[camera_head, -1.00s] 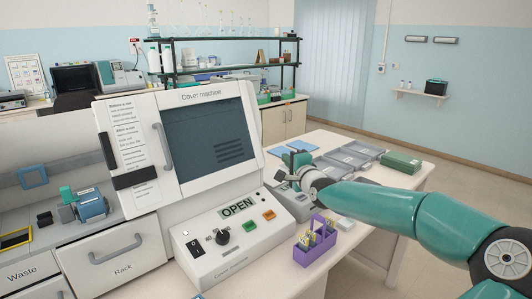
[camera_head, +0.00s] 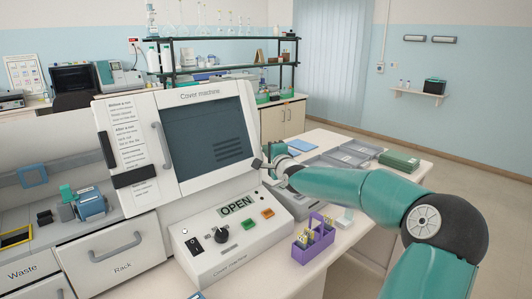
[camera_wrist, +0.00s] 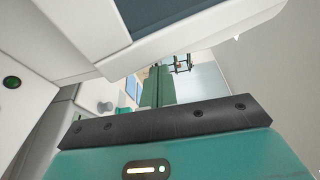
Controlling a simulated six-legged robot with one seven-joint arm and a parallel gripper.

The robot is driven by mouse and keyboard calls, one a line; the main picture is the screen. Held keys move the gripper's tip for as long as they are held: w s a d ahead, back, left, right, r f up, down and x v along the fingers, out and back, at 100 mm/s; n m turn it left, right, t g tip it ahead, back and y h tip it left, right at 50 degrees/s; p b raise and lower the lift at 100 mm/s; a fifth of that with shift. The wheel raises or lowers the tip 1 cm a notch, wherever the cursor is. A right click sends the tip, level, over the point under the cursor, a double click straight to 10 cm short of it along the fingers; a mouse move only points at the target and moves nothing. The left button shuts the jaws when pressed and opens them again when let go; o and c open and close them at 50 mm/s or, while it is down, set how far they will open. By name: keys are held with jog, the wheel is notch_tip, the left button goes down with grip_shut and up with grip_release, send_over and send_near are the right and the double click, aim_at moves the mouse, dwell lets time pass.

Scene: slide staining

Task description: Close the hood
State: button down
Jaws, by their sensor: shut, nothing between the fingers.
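The cover machine's hood (camera_head: 210,138) is a white frame with a dark window, standing tilted back above the control panel (camera_head: 232,237). The panel's display reads OPEN. My gripper (camera_head: 262,162) is at the hood's lower right corner in the head view; I cannot tell whether it touches. In the wrist view, the hood's white lower edge (camera_wrist: 190,45) runs across the top, above my gripper (camera_wrist: 157,88). My gripper is shut with nothing in it; its tips are small and partly hidden.
A purple rack (camera_head: 313,240) with small items stands to the right of the control panel. Grey trays (camera_head: 345,153) and a green box (camera_head: 399,162) lie on the bench behind my arm. The Rack drawer (camera_head: 122,255) is at the lower left.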

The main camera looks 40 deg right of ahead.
jog(key=shift+a, duration=0.35)
jog(key=shift+a, duration=0.1)
